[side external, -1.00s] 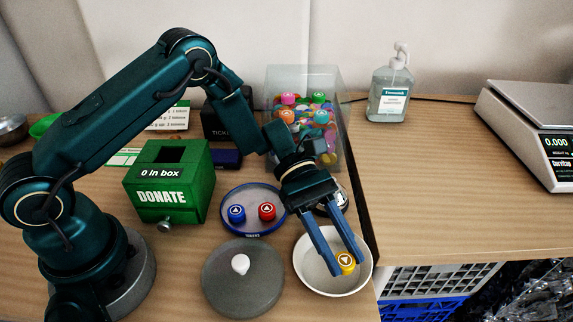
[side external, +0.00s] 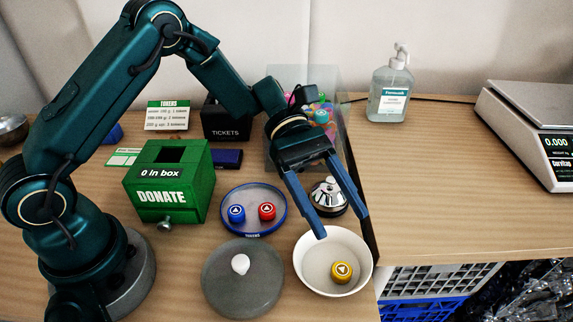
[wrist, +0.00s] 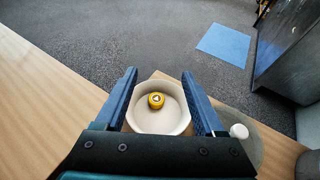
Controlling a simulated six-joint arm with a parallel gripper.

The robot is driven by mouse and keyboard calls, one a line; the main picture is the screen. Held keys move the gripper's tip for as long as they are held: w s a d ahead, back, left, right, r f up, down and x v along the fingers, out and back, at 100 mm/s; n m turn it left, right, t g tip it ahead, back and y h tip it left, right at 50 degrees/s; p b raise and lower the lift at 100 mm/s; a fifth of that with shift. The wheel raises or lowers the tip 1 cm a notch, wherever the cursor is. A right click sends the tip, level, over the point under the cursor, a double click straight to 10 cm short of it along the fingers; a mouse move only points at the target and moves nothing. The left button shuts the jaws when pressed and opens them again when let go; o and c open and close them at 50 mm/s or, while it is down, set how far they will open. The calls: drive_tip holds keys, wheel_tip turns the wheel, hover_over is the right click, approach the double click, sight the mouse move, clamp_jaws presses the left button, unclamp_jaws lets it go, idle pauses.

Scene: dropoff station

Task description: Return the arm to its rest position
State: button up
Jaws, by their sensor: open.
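My gripper (side external: 343,225) is open and empty, with its blue fingers apart above the back rim of a white bowl (side external: 305,265). A yellow token (side external: 342,271) lies in the bowl, apart from the fingers. In the wrist view the bowl (wrist: 141,122) and the yellow token (wrist: 156,100) show between the two fingers of my gripper (wrist: 162,85).
A silver bell (side external: 328,197) stands behind the fingers. A blue-rimmed tray (side external: 254,191) holds a blue and a red token. A grey lid (side external: 240,290), a green donation box (side external: 165,185), a clear bin (side external: 285,150), a sanitizer bottle (side external: 389,92) and a scale (side external: 540,120) stand around.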

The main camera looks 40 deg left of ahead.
drive_tip(key=shift+r, duration=0.85)
drive_tip(key=s+a+r+m+t+y, duration=0.35)
drive_tip(key=s+r+m, duration=0.3)
drive_tip(key=r, duration=0.25)
drive_tip(key=s+a+f+m+t+y, duration=0.2)
drive_tip(key=a+m+t+y, duration=0.1)
drive_tip(key=a, duration=0.3)
drive_tip(key=s+a+f+m+t+y, duration=0.2)
drive_tip(key=s+a+m+t+y, duration=0.1)
drive_tip(key=a+m+y, duration=0.2)
drive_tip(key=shift+s+a+y, duration=0.35)
drive_tip(key=shift+a+y, duration=0.4)
drive_tip(key=shift+a, duration=0.35)
